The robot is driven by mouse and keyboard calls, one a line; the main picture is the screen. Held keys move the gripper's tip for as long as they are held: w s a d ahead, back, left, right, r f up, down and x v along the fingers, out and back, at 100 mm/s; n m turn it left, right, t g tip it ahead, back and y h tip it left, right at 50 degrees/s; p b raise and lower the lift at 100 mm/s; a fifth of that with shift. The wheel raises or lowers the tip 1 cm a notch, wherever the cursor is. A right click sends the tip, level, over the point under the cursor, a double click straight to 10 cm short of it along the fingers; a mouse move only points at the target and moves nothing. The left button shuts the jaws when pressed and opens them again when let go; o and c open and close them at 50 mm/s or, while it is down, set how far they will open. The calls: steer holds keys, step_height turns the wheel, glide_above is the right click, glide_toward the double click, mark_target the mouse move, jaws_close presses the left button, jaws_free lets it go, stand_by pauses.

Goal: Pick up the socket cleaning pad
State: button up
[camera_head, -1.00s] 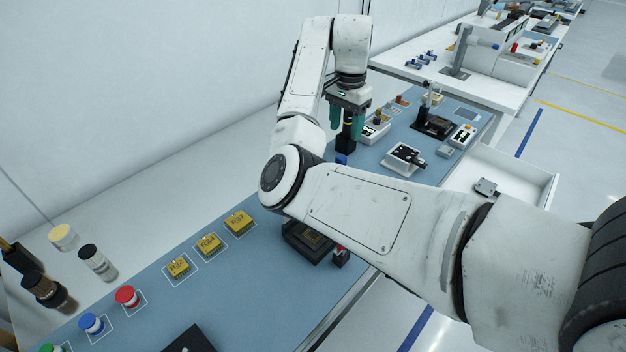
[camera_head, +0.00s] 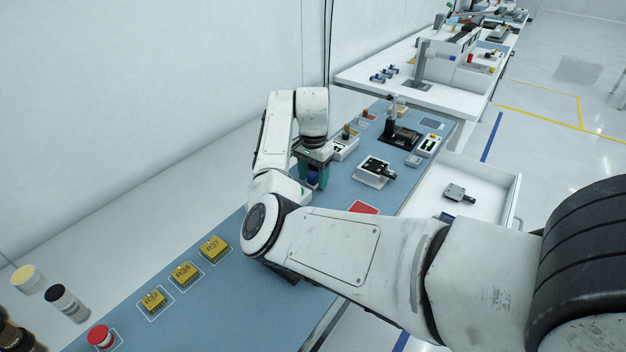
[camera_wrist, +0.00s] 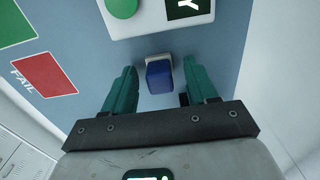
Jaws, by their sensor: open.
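A small blue block with a pale end (camera_wrist: 159,78), which seems to be the socket cleaning pad, lies on the blue-grey bench mat in the wrist view. My gripper (camera_wrist: 159,70) is open, with one teal finger on each side of the block and visible gaps between. In the head view my gripper (camera_head: 311,178) is low over the bench, and the blue block (camera_head: 313,180) shows partly between the fingers. Whether the fingertips reach down to the block's height is hard to tell.
A white box with a green button (camera_wrist: 150,15) stands just beyond the block. A red FAIL area (camera_wrist: 45,76) is on the mat at left. In the head view, a white fixture (camera_head: 371,172) stands right of my gripper, and an open white drawer (camera_head: 490,203) juts out at right.

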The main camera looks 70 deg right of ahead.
steer(key=c, duration=1)
steer(key=shift+c, duration=0.2)
steer(key=shift+r, duration=0.15)
steer(key=shift+r, duration=0.25)
steer(key=s+a+r+p, duration=0.1)
steer(key=s+a+r, duration=0.1)
steer(key=s+r, duration=0.4)
steer(key=s+a+r, duration=0.3)
steer(key=s+r, duration=0.3)
steer(key=shift+s+a+p, duration=0.35)
steer(key=shift+s+p, duration=0.05)
steer(key=shift+r, duration=0.1)
